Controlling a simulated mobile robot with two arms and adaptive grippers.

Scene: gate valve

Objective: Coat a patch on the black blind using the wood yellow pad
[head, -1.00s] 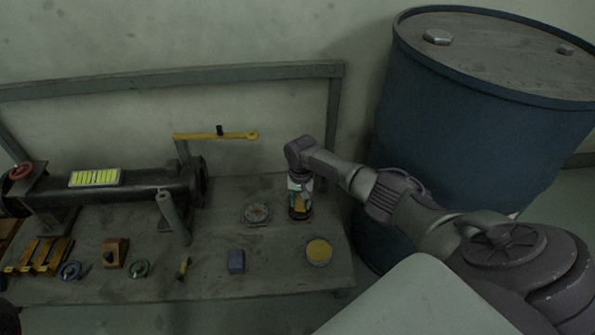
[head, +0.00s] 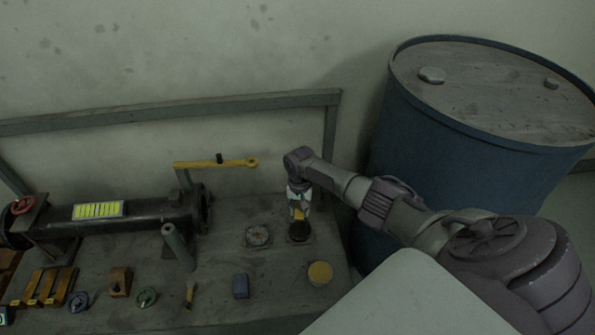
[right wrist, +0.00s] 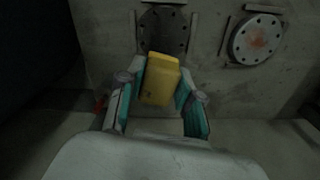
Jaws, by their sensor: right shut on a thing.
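My right gripper (head: 299,212) is shut on the yellow pad (head: 299,214), above the black blind (head: 300,233) on the bench. The blind is a dark round flange lying flat. In the right wrist view the pad (right wrist: 161,80) sits between the two teal-and-grey fingers of the gripper (right wrist: 160,90). There the black blind (right wrist: 163,28) lies beyond the pad, with bolt holes around its rim. The pad's working face is turned away, and I cannot tell whether it touches the blind or whether its surface bears any coating. My left gripper does not show.
A grey flange (head: 258,236) lies left of the blind. A round tin with yellow content (head: 320,273), a blue block (head: 240,286), a brush (head: 190,293) and a brown block (head: 120,282) stand in front. A blue drum (head: 450,140) is close on the right; a black pipe (head: 150,213) lies left.

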